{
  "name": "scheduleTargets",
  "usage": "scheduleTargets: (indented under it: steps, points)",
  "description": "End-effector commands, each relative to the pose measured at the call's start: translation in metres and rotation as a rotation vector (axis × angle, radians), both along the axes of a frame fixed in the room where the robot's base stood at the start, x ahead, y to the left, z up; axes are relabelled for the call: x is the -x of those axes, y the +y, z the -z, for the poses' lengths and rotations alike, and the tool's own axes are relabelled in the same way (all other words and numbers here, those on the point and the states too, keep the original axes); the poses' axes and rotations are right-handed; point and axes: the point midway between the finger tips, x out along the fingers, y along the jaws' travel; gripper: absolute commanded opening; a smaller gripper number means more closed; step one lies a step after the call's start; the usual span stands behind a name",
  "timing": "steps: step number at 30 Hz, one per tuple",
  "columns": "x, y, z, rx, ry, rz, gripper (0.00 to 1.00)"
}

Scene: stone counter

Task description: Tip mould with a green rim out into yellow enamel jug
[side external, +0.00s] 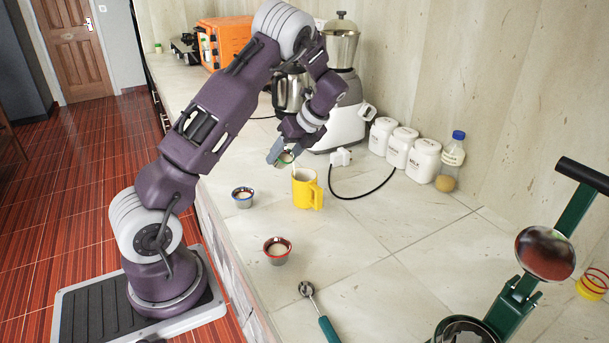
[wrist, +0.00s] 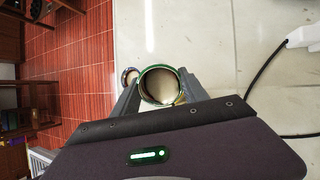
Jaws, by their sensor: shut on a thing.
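My gripper (side external: 279,155) is shut on the mould with a green rim (side external: 286,158), held in the air above the counter, just up and left of the yellow enamel jug (side external: 301,190). In the wrist view the mould (wrist: 160,86) sits between the two fingers (wrist: 160,96), its round mouth facing the camera and pale tan matter inside. Its exact tilt is hard to tell. The yellow jug stands upright on the counter with its handle to the right; its inside is not clear. In the wrist view the jug is mostly hidden.
A blue-rimmed mould (side external: 242,197) and a red-rimmed mould (side external: 277,250) stand left and in front of the jug. A scoop with a green handle (side external: 320,312) lies nearer. White canisters (side external: 398,148), a bottle (side external: 452,158) and a black cable (side external: 362,196) are behind the jug.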

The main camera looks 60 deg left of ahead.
Motion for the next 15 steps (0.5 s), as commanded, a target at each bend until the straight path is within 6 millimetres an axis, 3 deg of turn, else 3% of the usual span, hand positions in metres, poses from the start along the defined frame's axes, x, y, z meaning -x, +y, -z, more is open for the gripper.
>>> scheduleTargets:
  steps: [15]
  points:
    - [-0.0037,-0.0053,-0.0076,-0.049,0.034,0.001,0.09]
